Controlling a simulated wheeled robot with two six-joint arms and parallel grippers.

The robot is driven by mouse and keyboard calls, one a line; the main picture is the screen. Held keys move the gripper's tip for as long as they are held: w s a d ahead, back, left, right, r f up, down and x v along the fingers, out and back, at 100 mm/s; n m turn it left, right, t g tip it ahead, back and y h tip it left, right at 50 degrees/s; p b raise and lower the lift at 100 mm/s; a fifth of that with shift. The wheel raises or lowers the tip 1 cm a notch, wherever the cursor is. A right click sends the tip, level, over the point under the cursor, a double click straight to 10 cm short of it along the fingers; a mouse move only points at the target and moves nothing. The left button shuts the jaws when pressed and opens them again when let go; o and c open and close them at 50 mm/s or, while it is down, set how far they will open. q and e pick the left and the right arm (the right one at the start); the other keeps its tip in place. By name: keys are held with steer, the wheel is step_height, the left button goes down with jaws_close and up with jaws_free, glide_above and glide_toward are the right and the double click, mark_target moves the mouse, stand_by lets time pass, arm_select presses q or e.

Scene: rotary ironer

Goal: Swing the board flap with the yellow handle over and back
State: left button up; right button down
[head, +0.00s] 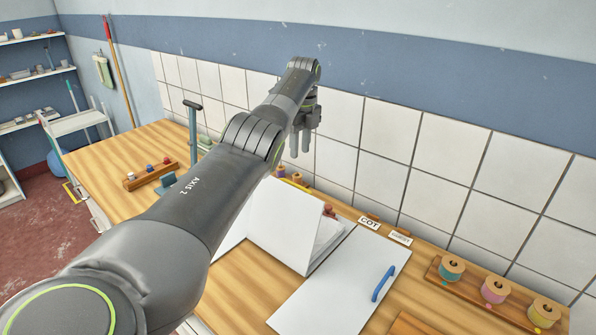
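A white board flap (285,220) stands tilted up on the wooden bench. A small yellow piece (297,184) shows just behind its upper edge; I cannot tell if it is the handle. To the right lies a flat white board (325,290) with a blue handle (384,283). My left arm reaches across the view and hides part of the boards' left side. My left gripper (300,148) hangs above and behind the tilted flap, near the tiled wall, fingers down, slightly apart and empty. My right gripper is not in view.
Labelled cards (369,223) stand behind the boards. A wooden rack (480,292) with several coloured spools is at right. The tiled wall (385,130) closes off the back.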

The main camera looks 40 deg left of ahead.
arm_select(q)
step_height(320, 180, up, 7)
steer(key=p, duration=0.4)
steer(key=shift+s+a+r, duration=0.15)
steer(key=shift+s+a, duration=0.05)
steer(key=shift+a, duration=0.15)
stand_by(0.3)
